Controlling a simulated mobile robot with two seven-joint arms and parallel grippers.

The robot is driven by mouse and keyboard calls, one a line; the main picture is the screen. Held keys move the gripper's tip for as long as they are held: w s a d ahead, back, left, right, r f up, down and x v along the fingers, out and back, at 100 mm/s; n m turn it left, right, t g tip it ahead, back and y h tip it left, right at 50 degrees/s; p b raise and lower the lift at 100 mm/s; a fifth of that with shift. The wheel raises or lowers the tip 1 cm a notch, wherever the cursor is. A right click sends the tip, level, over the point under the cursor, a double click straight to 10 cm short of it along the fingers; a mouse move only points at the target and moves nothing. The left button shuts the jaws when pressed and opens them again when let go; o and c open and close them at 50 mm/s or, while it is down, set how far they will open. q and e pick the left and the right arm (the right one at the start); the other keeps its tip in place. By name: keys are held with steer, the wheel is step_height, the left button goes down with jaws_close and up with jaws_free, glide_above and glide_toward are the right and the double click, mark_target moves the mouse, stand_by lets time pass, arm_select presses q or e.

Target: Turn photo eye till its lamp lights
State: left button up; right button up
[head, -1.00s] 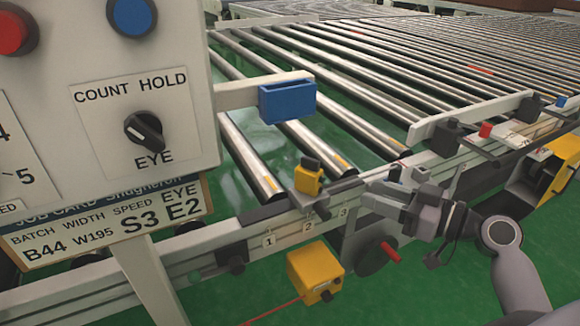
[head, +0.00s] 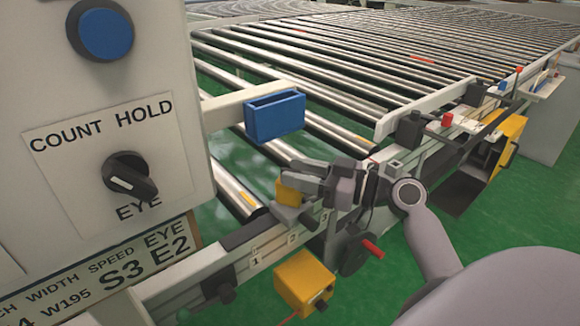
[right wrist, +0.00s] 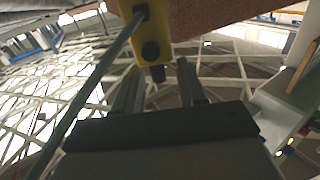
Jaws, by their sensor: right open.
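No lit lamp can be made out. My left gripper is not in view.
A second yellow box (head: 304,282) with a dark knob hangs below the rail, near a red-handled crank (head: 366,252). A blue bin (head: 275,117) juts out on an arm above the rollers. The control panel (head: 110,150) with its COUNT HOLD EYE knob (head: 129,176) fills the left.

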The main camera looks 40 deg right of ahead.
steer(key=shift+x, duration=1)
jaws_close()
